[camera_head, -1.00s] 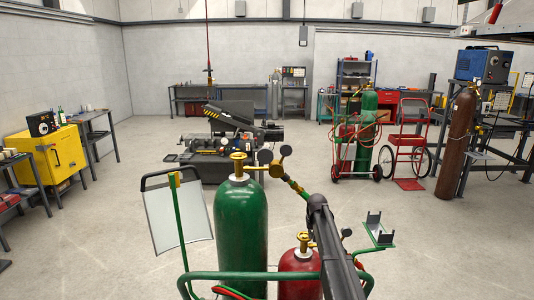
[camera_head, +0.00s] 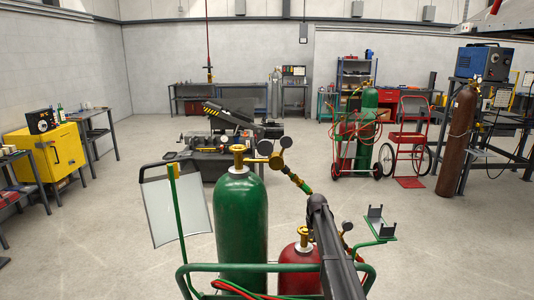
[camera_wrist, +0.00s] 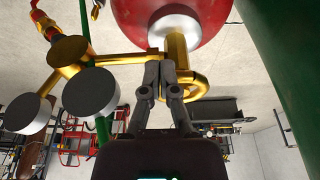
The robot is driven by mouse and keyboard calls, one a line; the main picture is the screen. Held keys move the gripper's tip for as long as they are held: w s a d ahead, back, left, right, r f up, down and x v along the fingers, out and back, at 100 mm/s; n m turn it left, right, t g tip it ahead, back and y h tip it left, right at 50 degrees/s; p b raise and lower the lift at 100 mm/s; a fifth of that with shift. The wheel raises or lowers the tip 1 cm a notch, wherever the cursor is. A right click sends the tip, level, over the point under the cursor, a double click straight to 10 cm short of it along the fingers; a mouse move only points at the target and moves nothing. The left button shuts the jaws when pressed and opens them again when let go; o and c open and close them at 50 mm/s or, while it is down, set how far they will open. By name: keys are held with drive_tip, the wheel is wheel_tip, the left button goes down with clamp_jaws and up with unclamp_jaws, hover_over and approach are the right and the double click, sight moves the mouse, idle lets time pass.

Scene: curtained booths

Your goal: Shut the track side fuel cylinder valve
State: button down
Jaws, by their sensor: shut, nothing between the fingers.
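The red cylinder (camera_head: 298,262) stands beside a green cylinder (camera_head: 240,225) on a green cart in front of me. It has a brass valve (camera_head: 304,238) on top, partly hidden by my arm. In the wrist view the red cylinder (camera_wrist: 180,20) fills the top, and its brass valve with a looped handle (camera_wrist: 190,82) is below. My gripper (camera_wrist: 164,62) is shut and empty, its fingertips at the brass valve, beside the loop; whether they touch is unclear. Whether the valve is open or shut does not show.
Regulator gauges (camera_wrist: 90,92) sit close left of my fingers. The green cylinder (camera_wrist: 300,50) is at right. A second cart with a green cylinder (camera_head: 367,105) stands farther back, near a brown cylinder (camera_head: 457,145).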

drive_tip(key=shift+w+a, duration=0.2)
drive_tip(key=shift+w, duration=0.2)
idle(0.8)
drive_tip(key=shift+s+a, duration=0.2)
drive_tip(key=shift+a, duration=0.9)
drive_tip(key=shift+w+a, duration=0.25)
drive_tip(key=shift+a, duration=0.45)
idle(0.7)
drive_tip(key=shift+s, duration=0.15)
drive_tip(key=shift+s+a, duration=0.15)
drive_tip(key=shift+s, duration=0.1)
drive_tip(key=shift+r, duration=0.1)
idle(0.3)
drive_tip(key=p+v, duration=0.3)
drive_tip(key=w+p+v, duration=0.1)
drive_tip(key=p+v, duration=0.1)
drive_tip(key=p, duration=0.1)
drive_tip(key=shift+r, duration=0.5)
